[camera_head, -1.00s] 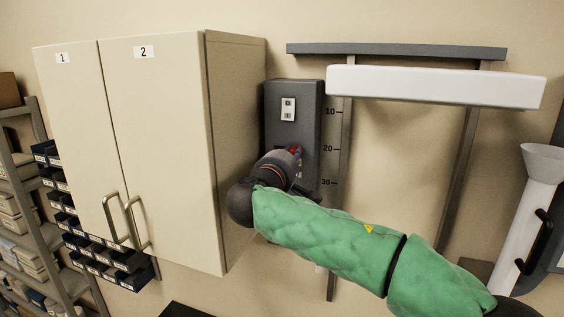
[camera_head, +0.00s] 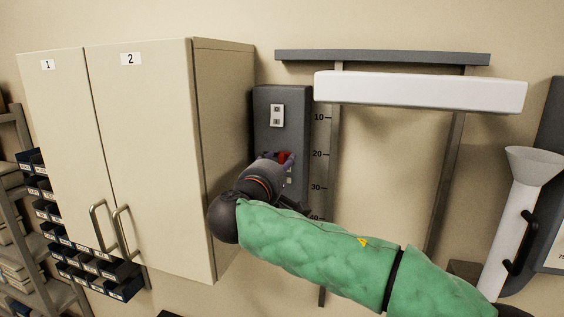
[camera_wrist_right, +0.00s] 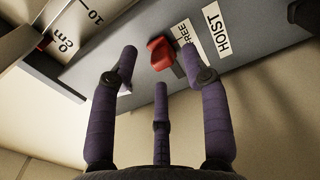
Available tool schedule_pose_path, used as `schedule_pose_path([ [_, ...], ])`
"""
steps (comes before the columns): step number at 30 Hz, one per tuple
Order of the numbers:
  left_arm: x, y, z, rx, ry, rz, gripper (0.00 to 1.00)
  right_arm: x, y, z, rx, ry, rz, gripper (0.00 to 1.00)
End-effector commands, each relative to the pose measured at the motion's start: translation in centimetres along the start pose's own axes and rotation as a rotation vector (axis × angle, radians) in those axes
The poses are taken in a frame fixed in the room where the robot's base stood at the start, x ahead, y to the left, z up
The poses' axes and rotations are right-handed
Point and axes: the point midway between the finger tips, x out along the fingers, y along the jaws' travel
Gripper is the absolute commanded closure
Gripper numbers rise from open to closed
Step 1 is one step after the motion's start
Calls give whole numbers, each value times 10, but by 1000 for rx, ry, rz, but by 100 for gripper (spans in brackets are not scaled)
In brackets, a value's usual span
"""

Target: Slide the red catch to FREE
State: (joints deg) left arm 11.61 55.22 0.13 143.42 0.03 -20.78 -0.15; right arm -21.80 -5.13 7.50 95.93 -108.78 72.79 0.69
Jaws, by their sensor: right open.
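The red catch (camera_wrist_right: 160,53) sits on the dark grey hoist box (camera_wrist_right: 235,62), close to the FREE label (camera_wrist_right: 187,35), in the right wrist view. In the head view the red catch (camera_head: 284,157) shows just past my right gripper (camera_head: 280,165), on the front of the hoist box (camera_head: 267,100). My right gripper (camera_wrist_right: 158,75) is open, its purple fingers spread around the near side of the catch with nothing between them. I cannot tell whether a finger touches the catch. My left gripper is not in view.
A tall beige cabinet (camera_head: 150,170) with doors 1 and 2 stands close left of the hoist box. A white beam (camera_head: 420,90) on upright rails with a number scale is to the right. A white tube with a funnel (camera_head: 530,165) stands farther right.

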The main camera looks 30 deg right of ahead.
Motion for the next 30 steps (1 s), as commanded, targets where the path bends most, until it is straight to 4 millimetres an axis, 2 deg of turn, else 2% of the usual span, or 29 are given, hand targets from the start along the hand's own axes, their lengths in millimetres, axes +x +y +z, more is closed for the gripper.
schedule_pose_path([
  [6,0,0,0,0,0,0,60,-47,1,0,2,6,2,53],
  [13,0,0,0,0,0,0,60,-81,1,1,2,3,2,53],
  [18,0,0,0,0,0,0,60,-92,1,2,3,-1,2,53],
  [30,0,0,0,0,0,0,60,-93,1,2,2,-2,1,53],
])
